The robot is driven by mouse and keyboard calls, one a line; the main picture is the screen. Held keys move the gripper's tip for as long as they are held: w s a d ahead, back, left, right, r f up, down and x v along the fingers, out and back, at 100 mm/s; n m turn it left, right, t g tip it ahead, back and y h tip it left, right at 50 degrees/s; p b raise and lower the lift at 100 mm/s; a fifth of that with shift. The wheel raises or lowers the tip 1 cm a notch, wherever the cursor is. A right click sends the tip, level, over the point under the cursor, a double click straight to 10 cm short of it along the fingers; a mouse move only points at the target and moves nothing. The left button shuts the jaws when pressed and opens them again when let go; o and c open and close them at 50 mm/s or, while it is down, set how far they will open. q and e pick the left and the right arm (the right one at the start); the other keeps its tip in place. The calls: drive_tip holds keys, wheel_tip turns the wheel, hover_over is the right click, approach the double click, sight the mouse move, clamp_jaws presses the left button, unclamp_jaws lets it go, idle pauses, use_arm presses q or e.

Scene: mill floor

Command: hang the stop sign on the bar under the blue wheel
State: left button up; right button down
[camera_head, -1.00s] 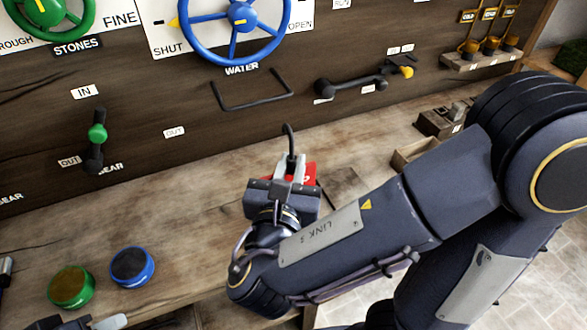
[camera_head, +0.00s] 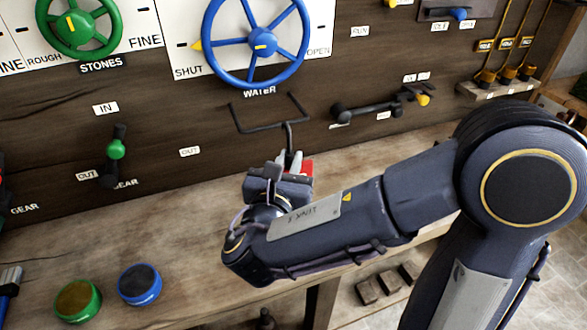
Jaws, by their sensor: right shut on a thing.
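The blue wheel (camera_head: 262,44) is on the dark wooden panel above the WATER label. Under it the dark bar (camera_head: 262,128) stands out from the panel as a U shape. My right gripper (camera_head: 284,164) is shut on the stop sign (camera_head: 306,168), with only a red piece showing beside the jaws. The sign's dark hook (camera_head: 289,138) rises upright from the jaws. Its top overlaps the bar's front stretch in the picture; I cannot tell whether they touch. My gripper hides most of the sign. My left gripper is not in view.
Green (camera_head: 77,300) and blue (camera_head: 139,284) round pots stand on the wooden bench (camera_head: 200,215). The bench is clear between them and my arm.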

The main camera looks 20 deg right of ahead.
drive_tip(key=w+f+b, duration=0.2)
drive_tip(key=w, duration=0.4)
drive_tip(key=shift+f, duration=0.2)
idle(0.4)
drive_tip(key=shift+a, duration=0.1)
drive_tip(key=c, duration=1.3)
unclamp_jaws()
